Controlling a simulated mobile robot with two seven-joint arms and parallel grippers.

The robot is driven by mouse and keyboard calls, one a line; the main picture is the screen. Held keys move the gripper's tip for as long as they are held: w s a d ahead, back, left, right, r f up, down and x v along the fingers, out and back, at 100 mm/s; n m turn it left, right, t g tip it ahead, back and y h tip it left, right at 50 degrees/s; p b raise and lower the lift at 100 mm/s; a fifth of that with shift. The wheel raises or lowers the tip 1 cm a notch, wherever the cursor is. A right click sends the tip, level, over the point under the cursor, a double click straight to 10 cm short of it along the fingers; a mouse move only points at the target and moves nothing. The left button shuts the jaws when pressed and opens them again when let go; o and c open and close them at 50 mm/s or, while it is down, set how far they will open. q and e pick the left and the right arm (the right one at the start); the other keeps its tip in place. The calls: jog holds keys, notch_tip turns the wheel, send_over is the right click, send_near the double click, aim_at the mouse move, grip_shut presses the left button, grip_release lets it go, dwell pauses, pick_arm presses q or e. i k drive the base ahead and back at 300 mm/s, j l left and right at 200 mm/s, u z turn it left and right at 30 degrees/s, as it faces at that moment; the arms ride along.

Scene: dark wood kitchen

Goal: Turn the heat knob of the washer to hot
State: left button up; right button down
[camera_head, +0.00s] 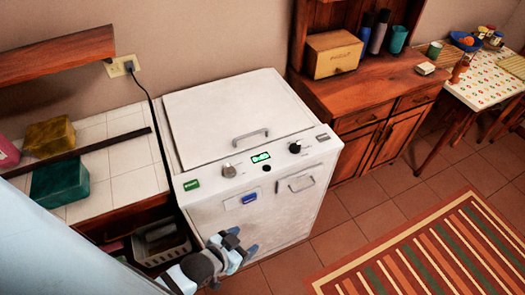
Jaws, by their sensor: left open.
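The white washer (192,138) stands in the middle of the head view with its lid closed. On its sloped front panel are a grey knob (229,170) at the left, a small dark button (266,168) and a black knob (295,147) at the right. I cannot tell which knob sets the heat, and their markings are too small to read. My left gripper (238,243) is open and empty at the bottom, in front of the washer's lower front and below the panel, apart from both knobs. My right gripper is not in view.
A green display (260,157) sits between the knobs. A tiled counter (125,165) with a green box (60,183) is at the left, and a wooden cabinet (365,95) at the right. The floor before the washer is clear, with a striped rug (430,250).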

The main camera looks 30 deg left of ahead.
aim_at(230, 172)
jog(key=u, duration=1.15)
